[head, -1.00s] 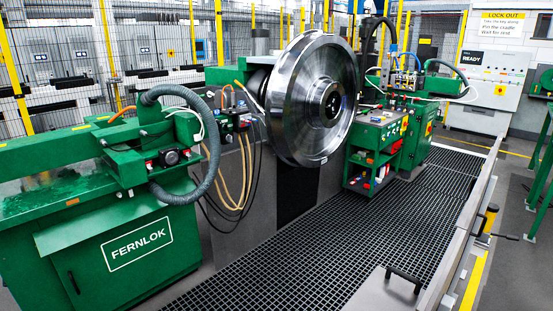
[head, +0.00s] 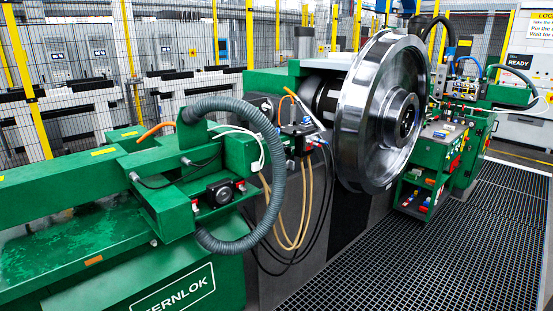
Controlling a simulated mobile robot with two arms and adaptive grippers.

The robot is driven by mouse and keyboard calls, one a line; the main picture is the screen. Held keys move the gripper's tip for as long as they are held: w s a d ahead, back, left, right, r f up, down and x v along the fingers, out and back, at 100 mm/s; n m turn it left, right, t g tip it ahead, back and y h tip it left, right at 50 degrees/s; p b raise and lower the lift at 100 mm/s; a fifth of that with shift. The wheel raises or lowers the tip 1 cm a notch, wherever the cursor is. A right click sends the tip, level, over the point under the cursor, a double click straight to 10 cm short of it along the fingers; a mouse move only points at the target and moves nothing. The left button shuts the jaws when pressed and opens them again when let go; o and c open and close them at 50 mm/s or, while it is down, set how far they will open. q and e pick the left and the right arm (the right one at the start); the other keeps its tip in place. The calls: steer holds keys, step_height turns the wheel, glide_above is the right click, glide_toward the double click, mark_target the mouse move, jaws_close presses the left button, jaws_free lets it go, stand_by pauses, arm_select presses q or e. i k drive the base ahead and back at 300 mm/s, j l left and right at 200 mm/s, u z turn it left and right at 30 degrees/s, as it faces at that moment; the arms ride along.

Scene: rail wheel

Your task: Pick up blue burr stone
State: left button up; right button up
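Neither of my grippers is in view. A green tool cart (head: 424,160) stands just right of the large steel rail wheel (head: 380,112). Several small items lie on its top, among them a small blue one (head: 448,126); it is too small to tell whether it is the burr stone. The lower shelf holds more small coloured items (head: 416,200), which I cannot tell apart. The wheel hides part of the cart's left side.
A green FERNLOK machine (head: 150,240) with a thick grey hose (head: 291,190) fills the left and front. A dark floor grating (head: 420,255) lies open in front of the wheel and cart. A mesh fence (head: 75,60) runs behind.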

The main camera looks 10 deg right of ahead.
mark_target(438, 134)
steer(key=i+l+z, duration=0.2)
steer(key=i+z, duration=1)
steer(key=i+j+z, duration=0.15)
steer(key=i+z, duration=0.25)
steer(key=i+l, duration=0.1)
steer(key=i, duration=0.45)
steer(key=i+l, duration=0.1)
steer(key=i, duration=0.45)
steer(key=i+l, duration=0.1)
steer(key=i, duration=0.45)
steer(key=i+l+u, duration=0.2)
steer(key=i, duration=0.2)
steer(key=i+u, duration=0.1)
steer(key=u, duration=0.25)
steer(key=i+l+u, duration=0.1)
steer(key=u, duration=0.25)
steer(key=i+l+u, duration=0.1)
steer(key=u, duration=0.25)
steer(key=i+l+u, duration=0.15)
steer(key=l, duration=0.25)
steer(key=i+l+u, duration=0.15)
steer(key=l, duration=0.3)
steer(key=i+l+u, duration=0.15)
steer(key=l, duration=0.3)
steer(key=i+l+u, duration=0.15)
steer(key=l, duration=0.35)
steer(key=i+l+u, duration=0.15)
steer(key=l, duration=0.35)
steer(key=k+j, duration=0.05)
